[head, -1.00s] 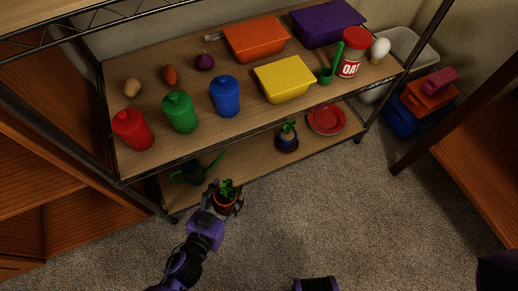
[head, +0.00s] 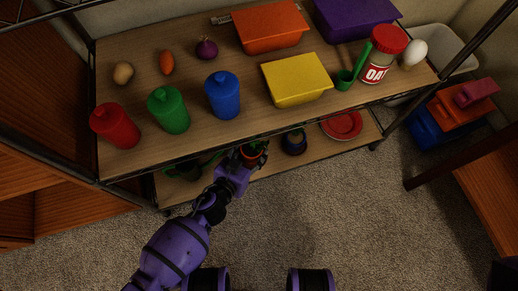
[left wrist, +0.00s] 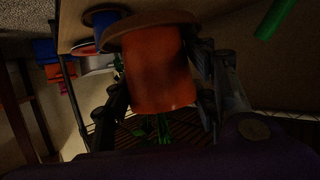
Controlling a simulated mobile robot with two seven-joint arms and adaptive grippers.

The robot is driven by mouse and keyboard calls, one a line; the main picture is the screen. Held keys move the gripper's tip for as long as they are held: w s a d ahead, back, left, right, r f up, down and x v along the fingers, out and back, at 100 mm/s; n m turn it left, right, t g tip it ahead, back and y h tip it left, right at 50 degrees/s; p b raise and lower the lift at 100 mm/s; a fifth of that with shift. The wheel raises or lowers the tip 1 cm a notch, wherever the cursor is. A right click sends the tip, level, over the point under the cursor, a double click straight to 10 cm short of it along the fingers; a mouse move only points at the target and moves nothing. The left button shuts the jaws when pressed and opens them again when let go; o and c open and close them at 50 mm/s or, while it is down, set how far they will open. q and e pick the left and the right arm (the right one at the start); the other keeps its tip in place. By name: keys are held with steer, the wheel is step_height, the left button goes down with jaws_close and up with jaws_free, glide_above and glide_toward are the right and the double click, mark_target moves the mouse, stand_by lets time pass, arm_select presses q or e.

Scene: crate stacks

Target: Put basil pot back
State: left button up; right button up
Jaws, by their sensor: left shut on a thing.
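The basil pot is a terracotta pot (head: 252,158) with green leaves. It is at the front of the lower shelf (head: 215,185) in the head view, partly hidden by the upper shelf edge and my gripper. My left gripper (head: 243,163) is shut on it. In the left wrist view the orange pot (left wrist: 158,75) sits between the two fingers (left wrist: 160,85), with its leaves showing below it, so that view is upside down. I cannot tell whether the pot touches the shelf. My right gripper is not in view.
On the lower shelf, a blue pot (head: 294,144) and red plates (head: 342,125) stand to the right. A green watering can (head: 184,171) is to the left. The upper shelf, with canisters and bins such as the yellow bin (head: 297,81), overhangs the lower one.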

arm_select(q)
steer(key=w+f+b, duration=0.1)
steer(key=w+d+f+b, duration=0.1)
steer(key=f, duration=0.1)
steer(key=w+f+b, duration=0.1)
steer(key=shift+w+d+f, duration=0.1)
steer(key=shift+d+f, duration=0.2)
steer(key=shift+d, duration=0.1)
steer(key=shift+w+d+f, duration=0.15)
steer(key=shift+w+f, duration=0.15)
steer(key=shift+f, duration=0.05)
steer(key=f+b, duration=0.3)
steer(key=shift+w+d+f, duration=0.1)
steer(key=shift+w+d, duration=0.05)
steer(key=shift+w, duration=0.1)
steer(key=shift+f+b, duration=0.2)
steer(key=shift+b, duration=0.3)
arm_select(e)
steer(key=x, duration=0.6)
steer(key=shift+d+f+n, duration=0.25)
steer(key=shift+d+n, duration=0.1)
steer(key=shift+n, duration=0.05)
arm_select(q)
steer(key=shift+f, duration=0.1)
steer(key=o, duration=1.6)
steer(key=shift+c, duration=0.2)
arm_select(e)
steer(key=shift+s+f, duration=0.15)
